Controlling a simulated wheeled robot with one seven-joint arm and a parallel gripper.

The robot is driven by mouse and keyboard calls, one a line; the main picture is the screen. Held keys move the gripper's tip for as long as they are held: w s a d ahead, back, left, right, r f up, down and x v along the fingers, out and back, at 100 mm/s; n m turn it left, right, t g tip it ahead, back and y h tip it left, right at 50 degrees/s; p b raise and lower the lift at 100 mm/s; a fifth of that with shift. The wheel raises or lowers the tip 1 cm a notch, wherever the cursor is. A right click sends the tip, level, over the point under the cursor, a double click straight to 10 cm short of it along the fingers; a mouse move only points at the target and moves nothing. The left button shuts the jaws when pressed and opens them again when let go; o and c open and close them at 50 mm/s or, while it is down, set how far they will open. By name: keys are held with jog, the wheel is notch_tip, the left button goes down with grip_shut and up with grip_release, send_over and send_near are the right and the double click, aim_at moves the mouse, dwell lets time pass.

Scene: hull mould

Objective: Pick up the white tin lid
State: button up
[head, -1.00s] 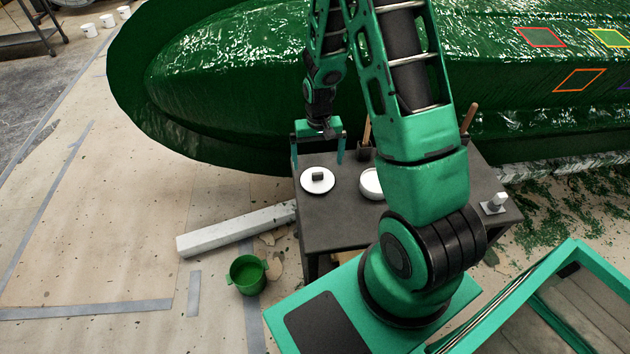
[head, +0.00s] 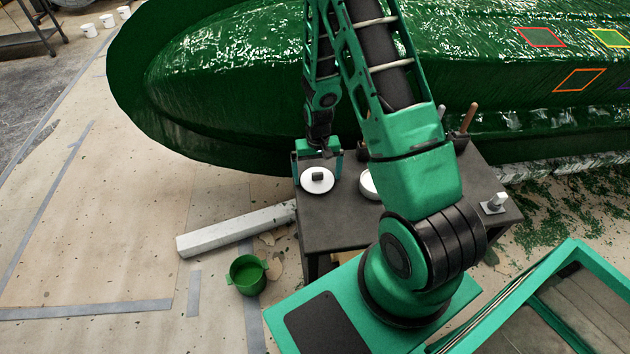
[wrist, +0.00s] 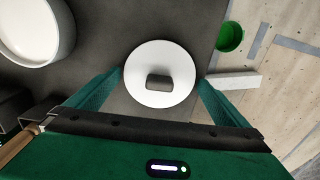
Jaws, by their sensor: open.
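The white tin lid (head: 317,184) is a round white disc with a dark block-like knob on top. It lies flat near the left end of the dark table (head: 340,228). My gripper (head: 317,170) is open, with its green fingers low at the lid's far side in the head view. In the wrist view the lid (wrist: 160,74) lies ahead, centred between the spread fingers (wrist: 161,82), with the knob between them. I cannot tell whether the fingers touch the lid. The gripper holds nothing.
A white round tin (head: 368,186) stands right of the lid, partly behind my arm; it also shows in the wrist view (wrist: 38,30). A small white-topped item (head: 494,204) sits at the table's right. The green hull (head: 220,90) rises behind. A green bucket (head: 247,274) stands on the floor.

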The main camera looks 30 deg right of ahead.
jog(key=c, duration=0.8)
jog(key=shift+r, duration=0.15)
